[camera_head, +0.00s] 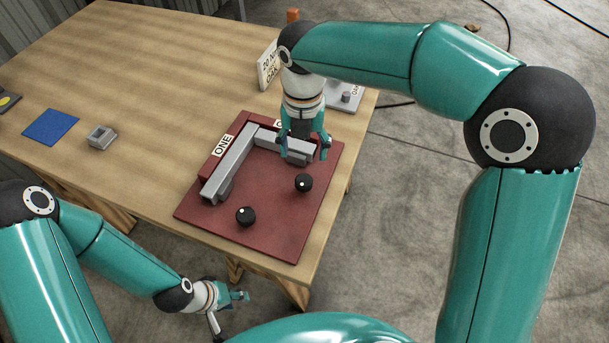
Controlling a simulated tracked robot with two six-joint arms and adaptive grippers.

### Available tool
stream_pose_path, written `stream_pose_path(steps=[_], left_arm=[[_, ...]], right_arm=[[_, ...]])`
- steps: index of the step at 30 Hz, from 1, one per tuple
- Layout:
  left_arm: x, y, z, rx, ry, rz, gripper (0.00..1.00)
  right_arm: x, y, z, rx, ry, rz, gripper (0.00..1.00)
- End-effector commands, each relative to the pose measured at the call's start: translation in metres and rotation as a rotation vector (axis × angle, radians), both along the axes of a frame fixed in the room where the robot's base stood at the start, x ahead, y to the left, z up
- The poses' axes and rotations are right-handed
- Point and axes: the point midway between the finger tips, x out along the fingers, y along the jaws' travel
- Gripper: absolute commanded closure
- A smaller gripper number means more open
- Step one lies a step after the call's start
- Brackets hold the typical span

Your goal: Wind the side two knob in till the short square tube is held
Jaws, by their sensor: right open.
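A dark red plate (272,218) lies at the table's near right corner. Two grey square bars form an L on it: the longer bar (224,172) runs beside the label ONE, and the shorter bar (267,139), apparently the short square tube, runs right from the corner. My left gripper (238,296) hangs beyond the table's front edge, too small to read.
A blue square (50,127) and a small hollowed grey block (102,137) lie at the left. A white label card (268,68) and a grey fixture (344,95) stand behind my right gripper. The middle of the table is clear.

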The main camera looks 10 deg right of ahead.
Motion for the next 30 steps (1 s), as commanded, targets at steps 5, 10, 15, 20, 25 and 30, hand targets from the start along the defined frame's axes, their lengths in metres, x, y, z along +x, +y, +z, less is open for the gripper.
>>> stream_pose_path(steps=[5,10,15,20,25,30], left_arm=[[0.000,0.000,-0.002,0.000,0.000,0.000,0.60],[0.000,0.000,-0.002,0.000,0.000,0.000,0.60],[0.000,0.000,-0.002,0.000,0.000,0.000,0.60],[0.000,0.000,-0.002,0.000,0.000,0.000,0.60],[0.000,0.000,-0.002,0.000,0.000,0.000,0.60],[0.000,0.000,-0.002,0.000,0.000,0.000,0.60]], right_arm=[[-0.001,-0.001,-0.041,-0.002,0.005,-0.001,0.33],[-0.001,-0.001,-0.075,-0.001,0.004,-0.002,0.33],[-0.001,-0.001,-0.097,0.000,0.002,-0.002,0.33],[-0.001,-0.001,-0.106,0.000,0.001,-0.003,0.33],[-0.001,-0.001,-0.108,0.001,0.000,-0.003,0.33],[-0.001,-0.001,-0.108,0.001,0.000,-0.003,0.39]])
